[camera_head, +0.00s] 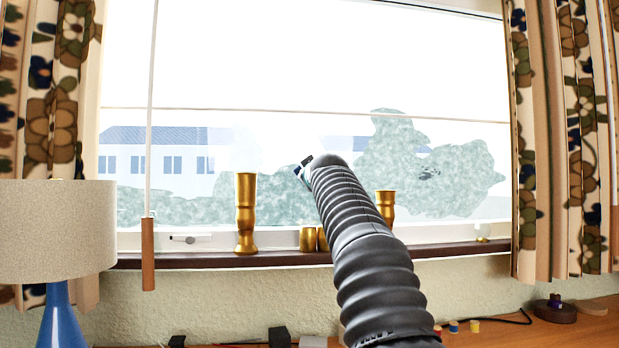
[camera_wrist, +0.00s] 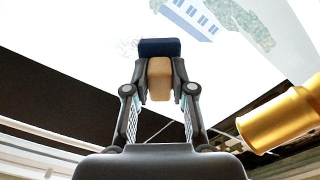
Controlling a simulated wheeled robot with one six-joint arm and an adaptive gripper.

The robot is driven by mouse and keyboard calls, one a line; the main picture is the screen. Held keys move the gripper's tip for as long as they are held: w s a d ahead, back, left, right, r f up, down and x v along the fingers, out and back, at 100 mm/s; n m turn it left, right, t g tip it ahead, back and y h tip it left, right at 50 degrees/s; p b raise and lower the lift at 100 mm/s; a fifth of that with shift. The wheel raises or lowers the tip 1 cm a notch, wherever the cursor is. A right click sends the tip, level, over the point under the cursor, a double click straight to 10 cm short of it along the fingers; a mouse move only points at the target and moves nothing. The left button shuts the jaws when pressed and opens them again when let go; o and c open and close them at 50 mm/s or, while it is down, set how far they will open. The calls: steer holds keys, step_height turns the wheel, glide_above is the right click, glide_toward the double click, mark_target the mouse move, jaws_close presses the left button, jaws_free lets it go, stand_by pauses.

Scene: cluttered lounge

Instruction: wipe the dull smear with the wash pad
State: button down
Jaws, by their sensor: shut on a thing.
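My gripper (camera_wrist: 158,80) is shut on the wash pad, a tan block (camera_wrist: 159,80) with a dark blue face (camera_wrist: 160,47). The blue face points towards the window glass; I cannot tell whether it touches. A faint grey smear (camera_wrist: 127,46) shows on the pale glass just left of the pad in the wrist view. In the head view a small dark speckled mark (camera_head: 430,173) shows on the window, right of my arm; I cannot tell if it is the same smear. My gripper (camera_head: 303,168) is mostly hidden behind my arm there.
Gold vases stand on the dark sill (camera_head: 200,261): a tall one (camera_head: 245,212) left of my arm, another (camera_head: 386,205) right, and short gold pieces (camera_head: 308,239) between. One gold vase (camera_wrist: 280,120) is close right in the wrist view. A lamp (camera_head: 55,230) and curtains (camera_head: 540,140) flank the window.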

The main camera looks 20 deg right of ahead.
steer(key=shift+w+d+p, duration=0.2)
steer(key=shift+w+p, duration=0.3)
steer(key=shift+w, duration=0.4)
stand_by(0.3)
steer(key=shift+d, duration=0.1)
steer(key=s+d, duration=0.1)
steer(key=d, duration=0.6)
steer(key=shift+s, duration=0.25)
stand_by(0.3)
steer(key=shift+w+a, duration=0.25)
steer(key=shift+a, duration=0.95)
steer(key=shift+w+a, duration=0.3)
steer(key=shift+a, duration=0.95)
steer(key=shift+w+a, duration=0.25)
steer(key=shift+a, duration=0.95)
steer(key=shift+s+r, duration=0.1)
steer(key=shift+r, duration=0.25)
steer(key=s+d, duration=0.1)
steer(key=d, duration=0.6)
steer(key=shift+d, duration=0.15)
steer(key=shift+s+r, duration=0.1)
steer(key=shift+w+a, duration=0.25)
steer(key=shift+a, duration=0.95)
steer(key=shift+w+a, duration=0.25)
steer(key=shift+a, duration=0.95)
steer(key=shift+w+a, duration=0.25)
steer(key=shift+a, duration=0.95)
